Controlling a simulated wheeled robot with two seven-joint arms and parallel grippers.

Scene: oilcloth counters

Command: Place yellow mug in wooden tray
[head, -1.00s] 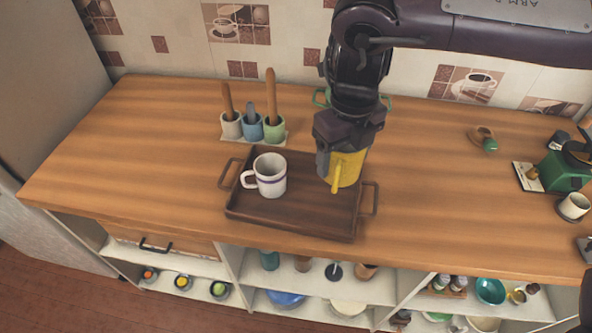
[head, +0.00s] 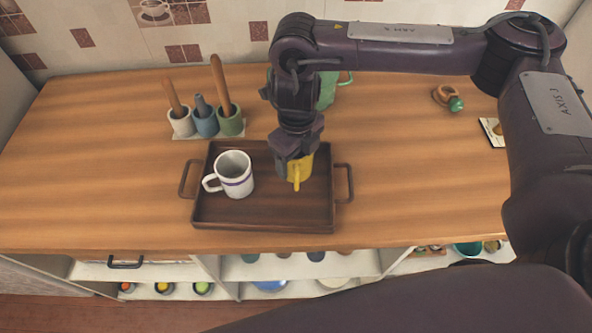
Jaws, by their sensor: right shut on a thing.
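The yellow mug (head: 301,172) is over the right half of the dark wooden tray (head: 262,216), its handle facing the front. My right gripper (head: 294,160) comes down from above and is shut on the mug, hiding part of it. I cannot tell whether the mug's base touches the tray floor. My left gripper is not in view.
Several small pots with wooden tools (head: 205,122) stand behind the tray at left. A green pitcher (head: 328,90) is behind my right arm. A wooden item with a green knob (head: 448,97) lies at the back right. The counter left of the tray is clear.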

